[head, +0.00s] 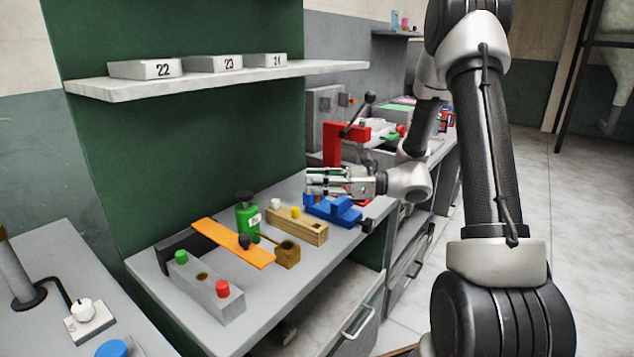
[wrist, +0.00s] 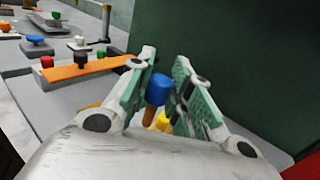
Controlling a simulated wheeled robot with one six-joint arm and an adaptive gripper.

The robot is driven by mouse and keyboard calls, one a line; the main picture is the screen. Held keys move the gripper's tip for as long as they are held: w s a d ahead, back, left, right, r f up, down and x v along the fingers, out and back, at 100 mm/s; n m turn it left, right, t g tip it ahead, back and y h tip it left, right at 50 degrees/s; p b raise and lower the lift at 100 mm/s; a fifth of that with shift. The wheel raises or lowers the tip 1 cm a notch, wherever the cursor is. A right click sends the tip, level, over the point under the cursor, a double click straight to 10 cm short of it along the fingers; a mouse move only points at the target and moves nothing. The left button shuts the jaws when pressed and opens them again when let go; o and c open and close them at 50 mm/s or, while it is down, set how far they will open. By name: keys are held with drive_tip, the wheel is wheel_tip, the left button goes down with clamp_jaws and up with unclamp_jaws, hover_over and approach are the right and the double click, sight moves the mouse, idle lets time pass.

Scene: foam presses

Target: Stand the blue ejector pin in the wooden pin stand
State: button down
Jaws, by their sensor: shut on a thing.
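The blue ejector pin (wrist: 158,90) shows in the wrist view between my gripper's green pads, blue head up with a brownish shaft below it. My gripper (head: 308,181) is shut on it; in the head view the fingers point left, above the bench and near the blue vise, and I cannot make the pin out clearly there. The wooden pin stand (head: 300,231), a long pale block, stands below and left of the fingers. It holds a white-topped pin (head: 275,203) and a yellow-topped pin (head: 295,211). A yellow piece (wrist: 163,122) shows beneath the blue head in the wrist view.
A blue vise (head: 345,212) and a red press (head: 334,145) stand close to my gripper. A numbered shelf (head: 215,80) hangs above.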

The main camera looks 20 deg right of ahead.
sight(317, 202)
drive_tip(key=shift+f, duration=2.85)
drive_tip(key=shift+f, duration=2.35)
drive_tip(key=c, duration=1.2)
unclamp_jaws()
drive_tip(key=shift+f, duration=0.1)
drive_tip(key=shift+c, duration=0.2)
drive_tip(key=v, duration=1.2)
